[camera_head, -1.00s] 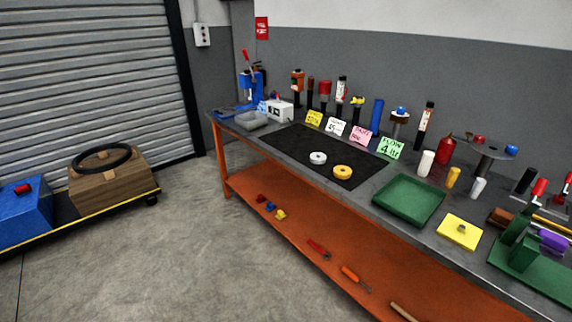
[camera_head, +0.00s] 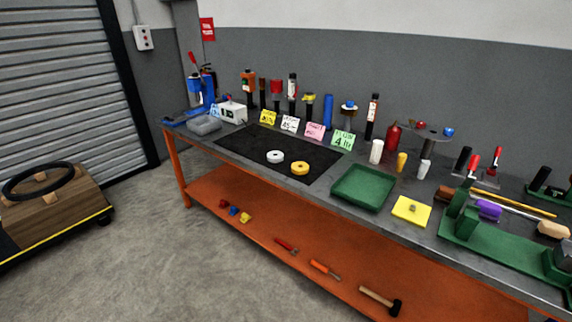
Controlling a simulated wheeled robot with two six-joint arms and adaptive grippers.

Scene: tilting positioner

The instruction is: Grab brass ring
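A brass-yellow ring (camera_head: 300,168) lies flat on the black mat (camera_head: 245,146) on the workbench. A silver-white ring (camera_head: 275,157) lies just to its left on the same mat, a little apart from it. Neither of my grippers shows in the head view, so I cannot see whether they are open or shut.
A green tray (camera_head: 363,188) and a yellow pad (camera_head: 411,211) lie right of the mat. Cards and upright bottles line the back, including a blue cylinder (camera_head: 328,111). A green fixture (camera_head: 490,243) fills the right end.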

